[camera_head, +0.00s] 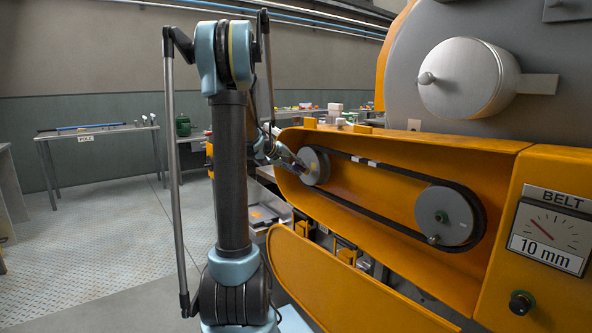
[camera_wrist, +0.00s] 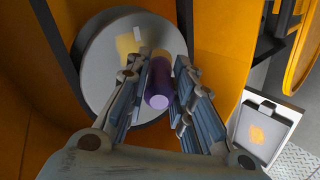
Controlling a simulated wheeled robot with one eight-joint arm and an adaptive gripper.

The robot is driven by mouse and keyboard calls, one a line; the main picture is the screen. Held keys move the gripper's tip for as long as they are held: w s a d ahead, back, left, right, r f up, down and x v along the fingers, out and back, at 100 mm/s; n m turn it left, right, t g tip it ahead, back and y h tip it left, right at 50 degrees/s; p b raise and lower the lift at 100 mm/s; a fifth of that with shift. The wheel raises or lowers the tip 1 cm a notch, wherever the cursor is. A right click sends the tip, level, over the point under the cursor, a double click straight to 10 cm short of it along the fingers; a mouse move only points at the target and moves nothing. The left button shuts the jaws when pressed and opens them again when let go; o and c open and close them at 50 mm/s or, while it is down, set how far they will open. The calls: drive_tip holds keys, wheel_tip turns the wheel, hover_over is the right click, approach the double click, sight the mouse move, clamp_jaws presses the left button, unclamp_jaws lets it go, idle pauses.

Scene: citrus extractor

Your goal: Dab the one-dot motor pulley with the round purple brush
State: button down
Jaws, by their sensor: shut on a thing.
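My gripper (camera_wrist: 160,68) is shut on a purple round-ended brush (camera_wrist: 157,99), held between its fingers in the wrist view. The brush points at the face of a grey pulley (camera_wrist: 103,75); its far end is hidden, so I cannot tell whether it touches. A yellow patch and a small pale mark show on that face. In the head view my gripper (camera_head: 292,160) is at the left pulley (camera_head: 318,166), at the left end of the black belt. A second grey pulley (camera_head: 452,208) sits at the right end. I cannot make out which pulley has one dot.
An orange belt housing (camera_head: 385,190) surrounds the belt and pulleys. A detached-looking orange cover (camera_head: 340,285) stands below it. A gauge marked BELT, 10 mm (camera_head: 548,238) is at right. A table (camera_head: 100,132) with rods stands at far left, with open floor before it.

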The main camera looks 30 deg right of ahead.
drive_tip(key=shift+w+d, duration=0.1)
drive_tip(key=shift+d, duration=0.45)
idle(0.4)
drive_tip(key=shift+s, duration=2.05)
drive_tip(key=shift+w, duration=2.05)
drive_tip(key=shift+s+a, duration=0.15)
drive_tip(key=shift+a, duration=1.35)
drive_tip(key=shift+s+a, duration=0.1)
drive_tip(key=shift+a, duration=1.35)
drive_tip(key=shift+a, duration=0.1)
drive_tip(key=a, duration=0.2)
drive_tip(key=shift+s+a, duration=0.15)
drive_tip(key=shift+a, duration=0.25)
